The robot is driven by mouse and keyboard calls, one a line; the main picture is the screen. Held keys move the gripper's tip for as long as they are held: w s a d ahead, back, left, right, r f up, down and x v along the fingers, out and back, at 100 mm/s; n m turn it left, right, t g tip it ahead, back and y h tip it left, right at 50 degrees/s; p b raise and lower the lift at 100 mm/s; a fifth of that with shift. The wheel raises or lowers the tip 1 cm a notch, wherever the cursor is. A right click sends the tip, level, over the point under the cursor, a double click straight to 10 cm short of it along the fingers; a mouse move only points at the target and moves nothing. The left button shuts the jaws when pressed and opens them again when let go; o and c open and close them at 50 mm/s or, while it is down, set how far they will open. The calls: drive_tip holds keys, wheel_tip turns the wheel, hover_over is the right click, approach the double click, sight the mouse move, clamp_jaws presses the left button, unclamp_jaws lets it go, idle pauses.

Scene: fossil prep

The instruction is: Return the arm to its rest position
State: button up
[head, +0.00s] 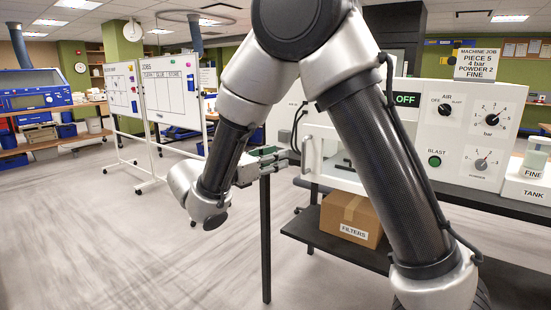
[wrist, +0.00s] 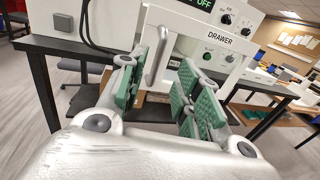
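My arm is stretched out in front of the head camera, bent over the bench. My gripper (head: 287,157) is left of the white machine's front, close to the pale drawer handle (head: 306,155). In the wrist view my gripper (wrist: 166,80) has its green-padded fingers apart, with nothing held between them. The handle (wrist: 158,55) shows beyond the gap between the fingers, below and left of the DRAWER label (wrist: 232,38). It looks just ahead of the fingertips; I cannot tell the exact gap.
The machine panel (head: 460,130) has dials, a lit green BLAST button and an OFF display. A FILTERS box (head: 350,218) sits on the dark lower shelf (head: 330,242). A black table leg (head: 265,240) stands below my gripper.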

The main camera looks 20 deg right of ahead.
drive_tip(key=shift+f, duration=0.1)
drive_tip(key=s+d+f+m+g+y, duration=0.5)
drive_tip(key=s+d+f+m+g, duration=0.2)
drive_tip(key=s+f, duration=0.2)
drive_tip(key=s+d+r+m+t+y, duration=0.1)
drive_tip(key=s+d+r+m+y, duration=0.3)
drive_tip(key=s+m, duration=0.4)
drive_tip(key=s+d+r+m+t+y, duration=0.2)
drive_tip(key=s+d+r+m+y, duration=0.1)
drive_tip(key=s+d+m+y, duration=0.2)
drive_tip(key=s+m+y, duration=0.2)
drive_tip(key=s+m, duration=0.1)
drive_tip(key=s, duration=0.1)
drive_tip(key=shift+s+d+r, duration=0.35)
drive_tip(key=shift+r, duration=0.05)
